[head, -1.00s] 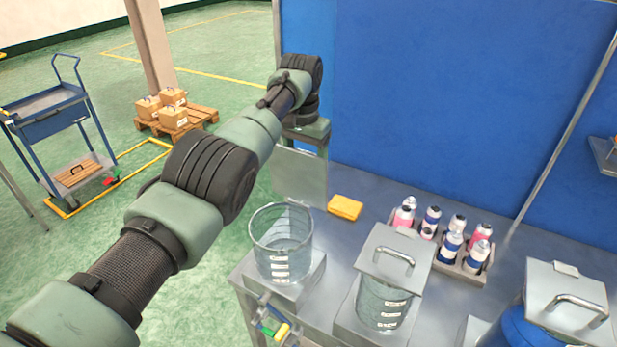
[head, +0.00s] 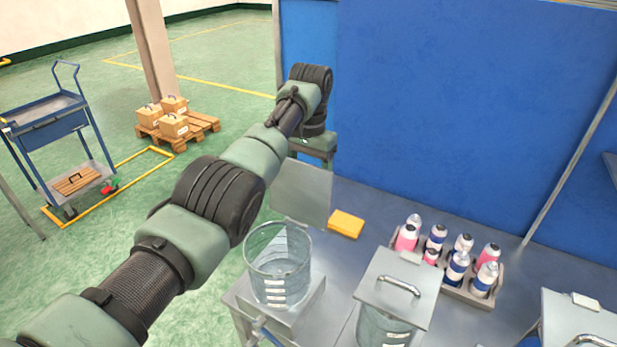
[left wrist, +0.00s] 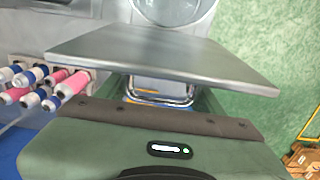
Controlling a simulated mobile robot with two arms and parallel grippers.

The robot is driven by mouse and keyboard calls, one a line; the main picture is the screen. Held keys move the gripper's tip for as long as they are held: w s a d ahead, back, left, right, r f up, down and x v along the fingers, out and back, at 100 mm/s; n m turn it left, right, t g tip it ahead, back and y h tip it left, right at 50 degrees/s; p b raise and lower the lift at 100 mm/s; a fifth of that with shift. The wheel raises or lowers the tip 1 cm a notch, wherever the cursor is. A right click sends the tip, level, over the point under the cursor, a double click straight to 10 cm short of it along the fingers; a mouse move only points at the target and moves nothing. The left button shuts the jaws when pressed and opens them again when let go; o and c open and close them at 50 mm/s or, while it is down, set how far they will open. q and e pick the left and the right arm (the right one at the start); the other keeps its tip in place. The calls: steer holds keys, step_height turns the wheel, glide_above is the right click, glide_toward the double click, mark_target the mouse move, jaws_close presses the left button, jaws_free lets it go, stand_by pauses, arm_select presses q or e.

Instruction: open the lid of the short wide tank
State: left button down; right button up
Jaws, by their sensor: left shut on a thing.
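The short wide tank (head: 278,265) is a clear glass vessel at the left end of the bench, with its top open. Its flat grey lid (head: 300,195) stands steeply tilted at the tank's back rim. In the left wrist view the lid (left wrist: 165,55) spans the middle, with its metal handle (left wrist: 160,98) between my fingers and the tank's round rim (left wrist: 172,10) beyond. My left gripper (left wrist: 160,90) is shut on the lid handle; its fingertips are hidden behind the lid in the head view. My right gripper is not in view.
A second glass tank (head: 385,328) has its lid (head: 395,288) on. Another lidded tank (head: 580,318) stands at the right edge. A rack of bottles (head: 452,285) and a yellow block (head: 346,224) are behind them. A blue wall panel (head: 470,100) closes off the back.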

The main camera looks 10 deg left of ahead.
arm_select(q)
steer(key=shift+f, duration=0.2)
steer(key=c, duration=0.5)
jaws_free()
steer(key=shift+w+f, duration=0.1)
steer(key=shift+w, duration=0.1)
step_height(320, 180, up, 6)
steer(key=shift+w+p, duration=0.1)
steer(key=shift+p, duration=1.05)
steer(key=r+p, duration=0.1)
steer(key=p, duration=0.3)
steer(key=shift+r, duration=0.35)
steer(key=shift+p, duration=0.6)
